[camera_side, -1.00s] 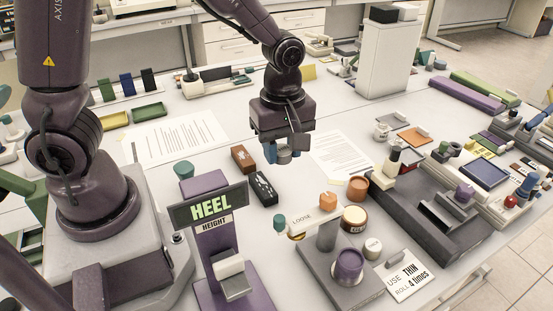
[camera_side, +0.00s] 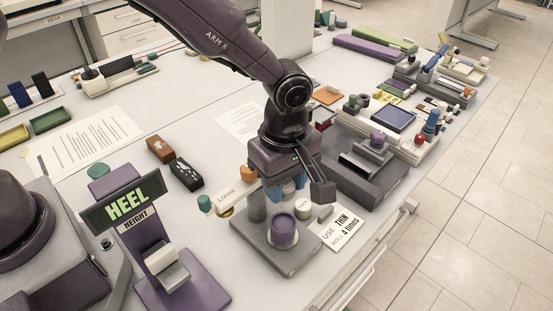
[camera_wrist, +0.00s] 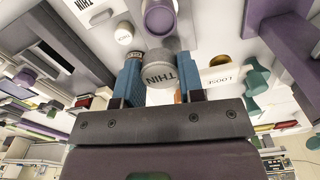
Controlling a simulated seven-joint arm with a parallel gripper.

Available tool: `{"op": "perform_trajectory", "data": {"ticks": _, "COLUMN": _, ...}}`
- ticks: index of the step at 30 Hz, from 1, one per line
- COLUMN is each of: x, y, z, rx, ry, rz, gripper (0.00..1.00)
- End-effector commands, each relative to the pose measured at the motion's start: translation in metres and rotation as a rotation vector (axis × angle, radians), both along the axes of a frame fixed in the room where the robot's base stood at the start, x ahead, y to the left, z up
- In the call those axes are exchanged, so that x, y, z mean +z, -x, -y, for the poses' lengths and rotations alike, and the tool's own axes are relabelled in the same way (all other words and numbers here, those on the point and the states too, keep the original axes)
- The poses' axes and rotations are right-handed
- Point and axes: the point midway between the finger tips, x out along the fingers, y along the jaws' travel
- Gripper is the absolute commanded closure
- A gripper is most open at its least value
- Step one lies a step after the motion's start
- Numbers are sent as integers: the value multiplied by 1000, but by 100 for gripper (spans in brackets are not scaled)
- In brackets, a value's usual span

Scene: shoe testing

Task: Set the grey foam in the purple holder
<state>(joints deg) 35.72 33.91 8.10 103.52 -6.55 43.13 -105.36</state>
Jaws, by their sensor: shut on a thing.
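The grey foam (camera_wrist: 163,74) is a cylinder whose end is marked THIN. It sits between the two blue fingers of my gripper (camera_wrist: 162,84) in the wrist view. My gripper (camera_side: 286,192) is shut on it; the foam is mostly hidden in the side view. The purple holder (camera_side: 283,232) is a round cup on a grey base (camera_side: 260,243). It also shows in the wrist view (camera_wrist: 159,16), beyond the foam. My gripper is above and behind the cup in the side view, and the foam is outside the cup.
A grey post (camera_side: 257,206) stands on the base behind the cup, beside a LOOSE sign (camera_side: 228,194). The purple HEEL HEIGHT stand (camera_side: 147,225) is at left.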

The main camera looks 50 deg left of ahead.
Motion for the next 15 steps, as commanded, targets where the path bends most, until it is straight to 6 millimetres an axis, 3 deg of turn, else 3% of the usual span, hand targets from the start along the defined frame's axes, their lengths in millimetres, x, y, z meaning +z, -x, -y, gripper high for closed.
{"op": "perform_trajectory", "data": {"ticks": 4, "x": -10, "y": 0, "z": 0, "rx": 1, "ry": 1, "rz": 0, "gripper": 89}}
{"op": "perform_trajectory", "data": {"ticks": 15, "x": -11, "y": 0, "z": 0, "rx": 0, "ry": 1, "rz": 2, "gripper": 89}}
